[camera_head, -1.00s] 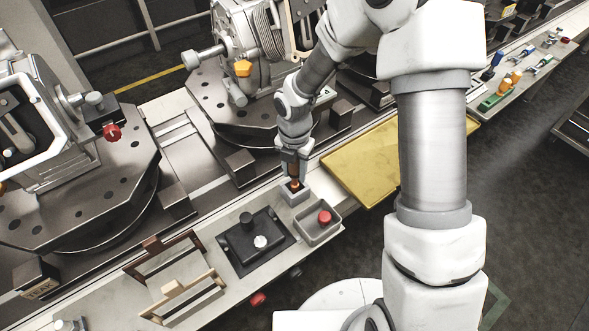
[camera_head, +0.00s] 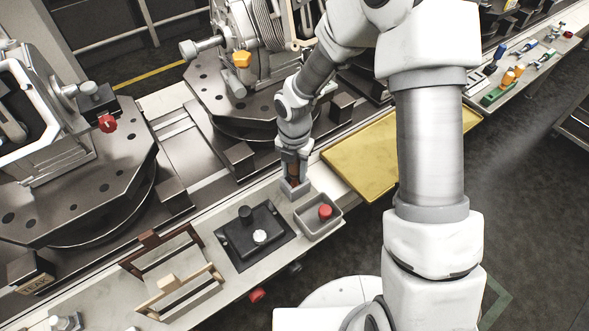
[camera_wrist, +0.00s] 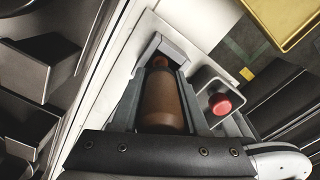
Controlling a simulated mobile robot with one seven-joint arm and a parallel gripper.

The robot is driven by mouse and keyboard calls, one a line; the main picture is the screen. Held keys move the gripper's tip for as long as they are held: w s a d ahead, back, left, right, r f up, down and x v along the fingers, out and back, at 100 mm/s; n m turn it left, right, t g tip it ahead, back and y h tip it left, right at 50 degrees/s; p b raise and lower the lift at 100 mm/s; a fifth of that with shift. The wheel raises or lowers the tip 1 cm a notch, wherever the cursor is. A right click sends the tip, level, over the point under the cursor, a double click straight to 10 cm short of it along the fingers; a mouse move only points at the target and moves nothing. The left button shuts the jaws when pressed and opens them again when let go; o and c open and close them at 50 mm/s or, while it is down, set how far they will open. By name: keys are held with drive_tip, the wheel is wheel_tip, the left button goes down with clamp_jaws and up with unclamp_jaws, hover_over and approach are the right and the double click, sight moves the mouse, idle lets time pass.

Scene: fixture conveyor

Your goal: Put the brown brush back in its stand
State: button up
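The brown brush (camera_wrist: 163,100) fills the space between the two fingers of my gripper (camera_wrist: 163,112) in the wrist view, with a finger along each side of its handle. My gripper (camera_head: 293,179) points down over the small grey stand (camera_head: 295,191) at the front edge of the bench in the head view. The stand also shows in the wrist view (camera_wrist: 176,52), around the brush's far end. The brush's lower end is hidden inside the stand, so I cannot tell whether it rests on the bottom.
A grey tray (camera_head: 301,232) with a red knob (camera_head: 325,212) stands close beside the stand. A black plate (camera_head: 233,258) and wooden frames (camera_head: 151,306) lie to the left. A yellow panel (camera_head: 362,157) lies to the right. Metal fixtures (camera_head: 80,195) stand behind.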

drive_tip(key=o, duration=0.4)
wheel_tip(320, 180, up, 12)
drive_tip(key=shift+r+p, duration=0.1)
drive_tip(key=shift+p, duration=1.15)
drive_tip(key=shift+d+r, duration=0.1)
drive_tip(key=s+d+r+m+t, duration=0.1)
drive_tip(key=s+d+r+m, duration=0.2)
drive_tip(key=r+m, duration=0.2)
drive_tip(key=s+d+r+m+t+h+p, duration=0.1)
drive_tip(key=s+d+r+m, duration=0.15)
drive_tip(key=r+m, duration=0.25)
drive_tip(key=s+d+r+m+t, duration=0.1)
drive_tip(key=s+d+r+m, duration=0.15)
drive_tip(key=r+m, duration=0.35)
drive_tip(key=s+d+r+m+t, duration=0.1)
drive_tip(key=s+r+m, duration=0.1)
drive_tip(key=m, duration=0.3)
drive_tip(key=s+d+r+m, duration=0.2)
drive_tip(key=s+m, duration=0.3)
drive_tip(key=s+d+r+m+t+y, duration=0.1)
drive_tip(key=s+r+m, duration=0.1)
drive_tip(key=s+m, duration=0.1)
drive_tip(key=shift+s+d+m+t+p, duration=0.2)
drive_tip(key=shift+s+m+t+p, duration=0.15)
drive_tip(key=shift+m, duration=0.55)
